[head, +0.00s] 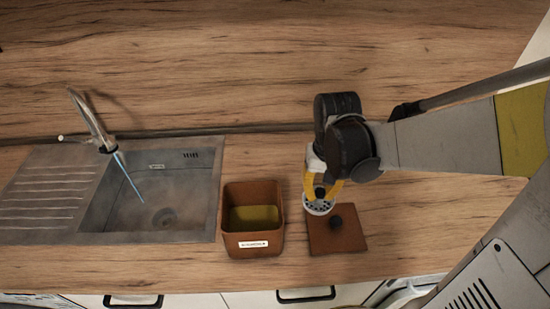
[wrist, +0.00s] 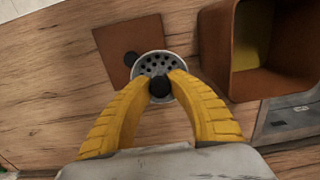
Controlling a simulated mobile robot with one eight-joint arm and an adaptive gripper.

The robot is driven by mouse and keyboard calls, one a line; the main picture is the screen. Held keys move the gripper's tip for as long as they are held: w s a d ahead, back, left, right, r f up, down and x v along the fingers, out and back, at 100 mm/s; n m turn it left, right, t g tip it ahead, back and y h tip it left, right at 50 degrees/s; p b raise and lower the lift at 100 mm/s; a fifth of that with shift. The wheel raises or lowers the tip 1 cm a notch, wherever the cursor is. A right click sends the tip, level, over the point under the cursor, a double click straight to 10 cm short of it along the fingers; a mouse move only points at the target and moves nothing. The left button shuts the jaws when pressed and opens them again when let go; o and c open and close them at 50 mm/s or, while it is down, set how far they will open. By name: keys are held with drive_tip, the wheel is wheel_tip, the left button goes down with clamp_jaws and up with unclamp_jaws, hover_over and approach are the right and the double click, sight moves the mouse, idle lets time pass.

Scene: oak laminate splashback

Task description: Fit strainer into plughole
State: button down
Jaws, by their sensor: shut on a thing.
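The strainer (head: 318,207) is a round, pale metal basket with dark holes and a black knob. It also shows in the wrist view (wrist: 157,61). My gripper (wrist: 160,84) has yellow fingers shut on the strainer's black knob. In the head view, my gripper (head: 320,185) holds it above the left edge of a brown square mat, and its height is hard to tell.
A brown bin (head: 254,246) with a yellowish inside and a white label stands between the mat (head: 350,243) and the sink. A dark round spot or knob (head: 336,222) is on the mat. A tap (head: 92,118) reaches over the sink, with a blue stream below it.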

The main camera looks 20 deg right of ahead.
drive_tip(key=shift+s, duration=0.1)
drive_tip(key=w+a+f+b, duration=0.1)
drive_tip(key=w+f, duration=0.1)
drive_tip(key=w, duration=0.1)
drive_tip(key=w+a+f+b, duration=0.1)
drive_tip(key=w+f, duration=0.1)
drive_tip(key=w, duration=0.2)
drive_tip(key=w+a+f+b, duration=0.1)
drive_tip(key=w+f, duration=0.2)
drive_tip(key=w, duration=0.1)
drive_tip(key=shift+a, duration=0.35)
drive_tip(key=shift+w+f+b, duration=0.1)
drive_tip(key=shift+f+b, duration=0.85)
drive_tip(key=shift+f, duration=0.85)
drive_tip(key=shift+f+b, duration=0.3)
drive_tip(key=shift+f, duration=0.05)
drive_tip(key=c, duration=1.7)
unclamp_jaws()
drive_tip(key=shift+c, duration=0.2)
drive_tip(key=o, duration=0.4)
drive_tip(key=shift+o, duration=0.2)
